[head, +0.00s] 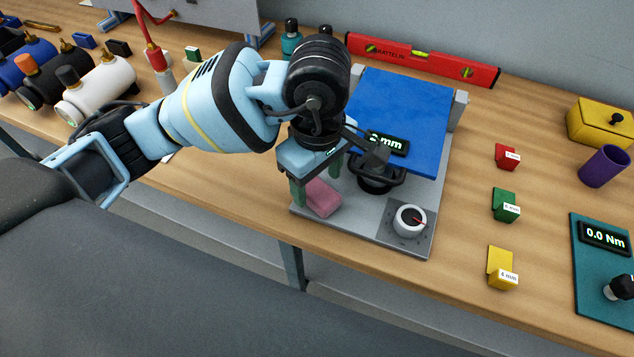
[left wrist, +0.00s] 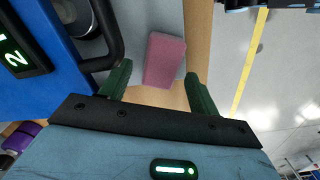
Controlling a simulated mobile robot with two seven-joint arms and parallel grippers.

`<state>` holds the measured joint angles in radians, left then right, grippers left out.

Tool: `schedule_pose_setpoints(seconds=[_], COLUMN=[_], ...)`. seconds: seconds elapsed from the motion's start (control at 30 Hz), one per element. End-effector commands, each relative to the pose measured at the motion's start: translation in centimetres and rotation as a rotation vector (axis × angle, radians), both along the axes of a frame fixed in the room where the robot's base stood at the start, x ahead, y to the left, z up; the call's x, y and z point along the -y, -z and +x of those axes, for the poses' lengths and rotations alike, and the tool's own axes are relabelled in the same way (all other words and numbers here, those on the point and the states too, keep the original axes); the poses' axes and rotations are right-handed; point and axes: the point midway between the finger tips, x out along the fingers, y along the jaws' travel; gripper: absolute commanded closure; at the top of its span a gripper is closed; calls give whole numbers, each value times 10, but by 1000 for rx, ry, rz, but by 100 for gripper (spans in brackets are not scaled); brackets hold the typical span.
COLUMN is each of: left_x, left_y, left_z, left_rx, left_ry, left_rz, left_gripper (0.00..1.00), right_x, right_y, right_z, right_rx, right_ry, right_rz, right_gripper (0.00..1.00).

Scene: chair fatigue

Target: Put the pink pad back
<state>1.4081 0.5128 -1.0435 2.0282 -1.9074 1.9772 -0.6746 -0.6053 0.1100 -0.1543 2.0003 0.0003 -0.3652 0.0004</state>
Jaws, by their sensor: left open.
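The pink pad (head: 321,197) lies on the left front corner of the grey base plate (head: 373,217) of the test rig. In the left wrist view the pink pad (left wrist: 164,61) is a small block just beyond the fingertips, between their lines. My left gripper (head: 317,180) is open above the pad, its green fingers apart. In the left wrist view the left gripper (left wrist: 158,85) shows nothing between its fingers. The arm hides part of the rig. My right gripper is not in view.
A blue plate (head: 403,105) with a display stands over the base plate, with a black handle (head: 378,180) and white dial (head: 409,220) close right of the gripper. Red (head: 507,156), green (head: 505,205) and yellow (head: 501,268) blocks stand farther right. The table's front edge is close.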

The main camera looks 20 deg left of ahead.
Motion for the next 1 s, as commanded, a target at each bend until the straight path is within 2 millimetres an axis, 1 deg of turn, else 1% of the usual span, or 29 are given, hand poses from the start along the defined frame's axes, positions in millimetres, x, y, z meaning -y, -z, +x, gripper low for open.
schedule_pose_setpoints(seconds=[0.03, 0.1, 0.3, 0.4, 0.5, 0.7, 1.0], left_x=[0, 0, 0, 0, 1, 1, 1], left_y=[-12, -27, -68, -82, -93, -100, -100], left_z=[1, 1, 1, 0, 0, -1, -1], left_rx=[6, 8, 8, 6, 4, -1, -1], left_ry=[2, 1, 0, 1, 1, 1, 1], left_rz=[-2, 0, 1, 1, 1, 0, 0], left_gripper=[38, 38, 38, 38, 38, 38, 38], right_x=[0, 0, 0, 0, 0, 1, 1], right_y=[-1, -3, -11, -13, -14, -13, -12], right_z=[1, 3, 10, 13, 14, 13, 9], right_rx=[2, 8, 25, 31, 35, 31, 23], right_ry=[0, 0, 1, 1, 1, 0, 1], right_rz=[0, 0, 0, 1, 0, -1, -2], right_gripper=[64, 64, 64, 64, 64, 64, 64])
